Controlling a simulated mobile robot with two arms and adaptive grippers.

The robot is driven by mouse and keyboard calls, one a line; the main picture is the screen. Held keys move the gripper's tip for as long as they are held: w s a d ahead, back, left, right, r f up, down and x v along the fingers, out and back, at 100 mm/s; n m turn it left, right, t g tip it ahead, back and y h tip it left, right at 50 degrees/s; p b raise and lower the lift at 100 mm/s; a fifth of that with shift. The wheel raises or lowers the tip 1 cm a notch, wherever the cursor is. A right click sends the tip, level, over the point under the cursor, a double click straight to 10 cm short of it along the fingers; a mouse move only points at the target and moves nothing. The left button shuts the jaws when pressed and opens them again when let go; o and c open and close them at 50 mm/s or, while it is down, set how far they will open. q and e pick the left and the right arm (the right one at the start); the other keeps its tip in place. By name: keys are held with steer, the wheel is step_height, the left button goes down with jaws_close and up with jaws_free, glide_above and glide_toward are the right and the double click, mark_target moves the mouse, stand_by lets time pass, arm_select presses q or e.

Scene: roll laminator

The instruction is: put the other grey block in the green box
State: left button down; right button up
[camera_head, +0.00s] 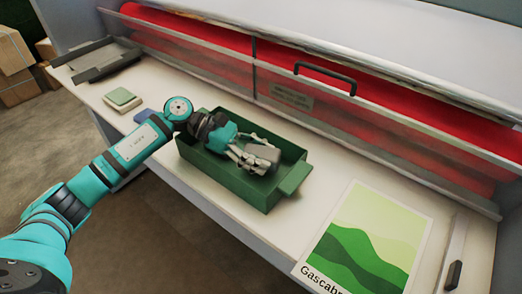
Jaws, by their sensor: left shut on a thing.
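The green box (228,182) is an open tray with a flat tab at its right end, standing on the white work surface. My left gripper (250,152) reaches in from the left over the box. It is shut on a grey block (264,158), which is at the right half of the box opening. I cannot tell whether the block touches the box floor. The gripper and arm hide part of the box's inside, and no second grey block can be made out. My right gripper is out of view.
The laminator's clear cover with a black handle (325,78) runs behind the box. A green-and-white poster (370,240) lies to the right. A green-topped pad (122,98), a blue item (145,117) and a grey tray (100,60) are at the left.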

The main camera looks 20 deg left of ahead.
arm_select(q)
steer(key=shift+f, duration=0.25)
steer(key=shift+f+b, duration=0.6)
steer(key=shift+b, duration=0.5)
steer(key=c, duration=0.6)
jaws_free()
steer(key=shift+f, duration=0.1)
